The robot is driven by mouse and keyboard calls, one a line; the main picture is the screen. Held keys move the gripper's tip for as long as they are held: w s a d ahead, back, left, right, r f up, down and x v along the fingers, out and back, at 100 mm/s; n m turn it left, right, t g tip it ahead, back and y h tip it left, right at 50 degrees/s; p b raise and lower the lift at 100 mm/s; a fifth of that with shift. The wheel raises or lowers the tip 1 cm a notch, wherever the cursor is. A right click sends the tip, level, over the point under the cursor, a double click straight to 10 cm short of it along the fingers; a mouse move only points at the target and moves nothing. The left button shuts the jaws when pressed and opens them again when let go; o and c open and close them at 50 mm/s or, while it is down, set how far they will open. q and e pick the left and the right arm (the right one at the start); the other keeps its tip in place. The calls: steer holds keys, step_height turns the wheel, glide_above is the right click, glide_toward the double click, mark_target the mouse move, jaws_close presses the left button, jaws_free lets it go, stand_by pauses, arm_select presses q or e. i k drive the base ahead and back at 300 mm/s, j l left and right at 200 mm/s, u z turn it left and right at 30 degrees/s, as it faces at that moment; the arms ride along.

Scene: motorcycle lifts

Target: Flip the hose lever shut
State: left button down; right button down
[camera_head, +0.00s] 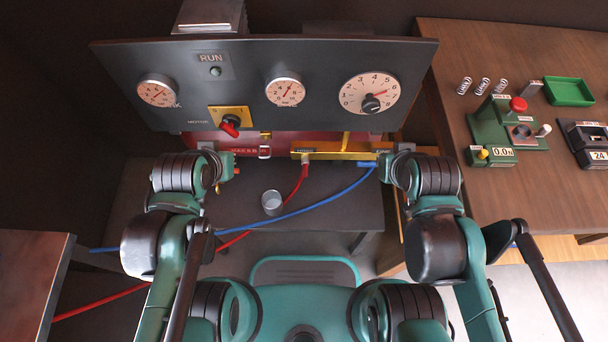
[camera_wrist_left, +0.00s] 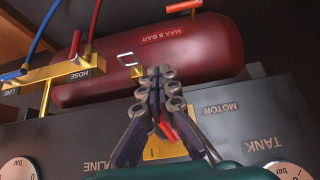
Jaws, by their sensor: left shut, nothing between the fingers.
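The brass manifold (camera_head: 340,151) hangs below the gauge panel, and it also shows in the left wrist view (camera_wrist_left: 50,73) with HOSE and LINE labels. A small red lever (camera_wrist_left: 75,43) stands out from the manifold near the HOSE label, beside the red hose (camera_wrist_left: 95,22). A blue lever (camera_wrist_left: 12,75) lies near the LINE end. My left gripper (camera_wrist_left: 160,74) is shut and empty, apart from the manifold and to the right of it in the wrist view. My right gripper (camera_head: 390,165) is by the manifold's LINE end, its fingers too hidden to read.
The dark gauge panel (camera_head: 320,115) with its red motor knob (camera_head: 230,126) overhangs the area. A dark red tank (camera_wrist_left: 190,52) lies behind the manifold. A metal cup (camera_head: 271,203) stands on the low table, and the blue hose (camera_head: 310,207) crosses it.

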mark_target(305, 169)
steer(key=k+l+z, duration=0.15)
steer(key=k, duration=0.35)
steer(key=k+z, duration=0.2)
steer(key=k, duration=0.3)
steer(key=k+l+z, duration=0.15)
steer(key=k+l, duration=0.15)
steer(key=k, duration=0.2)
